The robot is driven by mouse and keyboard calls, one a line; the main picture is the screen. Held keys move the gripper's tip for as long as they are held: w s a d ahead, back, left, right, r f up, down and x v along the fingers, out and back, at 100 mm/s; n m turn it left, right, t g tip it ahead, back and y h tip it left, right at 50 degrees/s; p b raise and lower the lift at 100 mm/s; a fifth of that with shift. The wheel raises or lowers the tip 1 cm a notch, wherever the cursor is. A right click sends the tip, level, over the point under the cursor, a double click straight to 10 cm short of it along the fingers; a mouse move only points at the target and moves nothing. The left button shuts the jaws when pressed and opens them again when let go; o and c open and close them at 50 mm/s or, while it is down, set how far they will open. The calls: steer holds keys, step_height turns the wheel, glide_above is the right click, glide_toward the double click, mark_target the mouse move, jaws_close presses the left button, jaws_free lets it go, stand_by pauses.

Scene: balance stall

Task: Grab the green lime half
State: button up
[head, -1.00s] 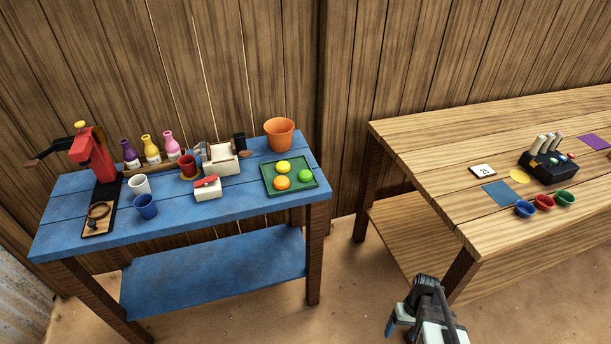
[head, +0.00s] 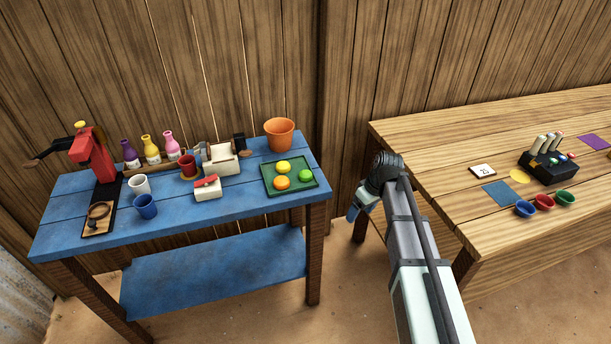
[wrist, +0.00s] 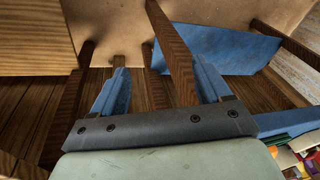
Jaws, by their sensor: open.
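The green lime half (head: 305,175) lies on the right side of a green tray (head: 268,184) on the blue table. A yellow half (head: 283,167) and an orange half (head: 282,183) lie beside it in the same tray. My gripper (head: 354,209) is to the right of the blue table, between the two tables, apart from the lime half. In the wrist view my gripper (wrist: 160,88) shows two blue fingers spread wide with nothing between them. The lime half cannot be made out in the wrist view.
An orange bucket (head: 279,135) stands behind the tray. A white box with a red item (head: 207,189) sits left of it. The wooden table (head: 430,170) stands at right, with a gap between the tables. The blue table's front right is clear.

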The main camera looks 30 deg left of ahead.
steer(key=w+a+r+n+y, duration=0.1)
steer(key=a+r+n, duration=0.1)
steer(key=a+r, duration=0.65)
steer(key=n, duration=0.3)
glide_toward(306, 172)
steer(key=shift+t+y, duration=0.4)
steer(key=shift+y, duration=0.1)
steer(key=shift+s+d+x, duration=0.1)
steer(key=shift+d+x, duration=0.05)
steer(key=shift+x, duration=2.15)
steer(key=shift+s+d+x, duration=0.15)
steer(key=shift+d+x, duration=0.05)
steer(key=shift+x, duration=2.05)
steer(key=shift+f, duration=0.15)
steer(key=shift+c, duration=0.3)
steer(key=c, duration=1.1)
